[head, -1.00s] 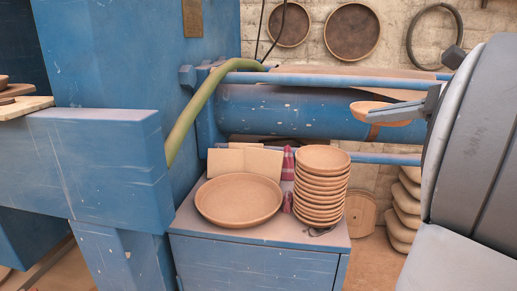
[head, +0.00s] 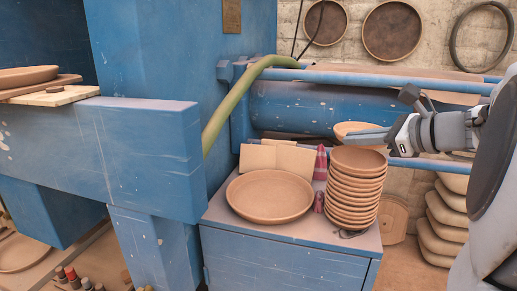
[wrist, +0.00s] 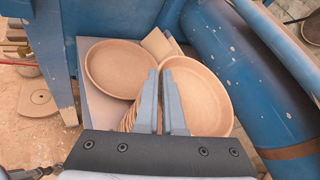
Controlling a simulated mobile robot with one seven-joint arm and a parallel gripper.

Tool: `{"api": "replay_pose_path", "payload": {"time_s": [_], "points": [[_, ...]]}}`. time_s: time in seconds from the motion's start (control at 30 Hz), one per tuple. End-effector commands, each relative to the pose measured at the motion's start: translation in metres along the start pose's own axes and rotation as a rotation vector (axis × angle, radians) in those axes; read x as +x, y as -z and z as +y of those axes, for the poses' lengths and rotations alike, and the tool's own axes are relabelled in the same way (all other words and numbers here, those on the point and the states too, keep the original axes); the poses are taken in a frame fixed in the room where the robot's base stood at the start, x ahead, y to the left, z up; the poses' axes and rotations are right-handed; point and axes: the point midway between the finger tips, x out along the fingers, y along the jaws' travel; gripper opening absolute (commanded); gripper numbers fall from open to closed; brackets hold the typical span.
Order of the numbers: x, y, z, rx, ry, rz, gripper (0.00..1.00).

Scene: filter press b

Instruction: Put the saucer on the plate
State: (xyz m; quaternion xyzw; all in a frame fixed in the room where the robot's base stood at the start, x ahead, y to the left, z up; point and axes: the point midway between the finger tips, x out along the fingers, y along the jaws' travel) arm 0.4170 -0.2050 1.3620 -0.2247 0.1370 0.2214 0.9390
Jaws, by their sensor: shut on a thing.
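My gripper (head: 336,137) is shut on the rim of a round terracotta saucer (head: 352,128), held in the air above and behind the saucer stack in the head view. In the wrist view the fingertips (wrist: 160,74) pinch the left rim of the saucer (wrist: 203,98), which spreads to their right. The wide, shallow plate (head: 270,196) lies flat and empty on the blue cabinet top, left of the stack. It also shows in the wrist view (wrist: 113,68), left of the fingers. The held saucer is apart from it.
A tall stack of saucers (head: 354,192) stands right of the plate. Beige tiles (head: 278,158) and a pink patterned item (head: 320,163) stand behind the plate. A blue pipe (head: 395,82) and large blue cylinder (head: 300,108) run behind. A green hose (head: 226,105) curves down at left.

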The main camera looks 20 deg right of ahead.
Motion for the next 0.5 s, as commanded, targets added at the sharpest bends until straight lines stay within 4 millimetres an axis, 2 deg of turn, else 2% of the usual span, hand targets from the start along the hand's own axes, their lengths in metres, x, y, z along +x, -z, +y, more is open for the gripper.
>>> {"api": "replay_pose_path", "payload": {"time_s": [0.07, 0.3, 0.5], "points": [[0.004, 0.002, 0.002, 0.000, 0.000, 0.000, 0.00], [0.015, 0.027, 0.013, 0.003, -0.001, 0.001, 0.00], [0.017, 0.031, 0.015, -0.001, 0.000, 0.000, 0.00]]}}
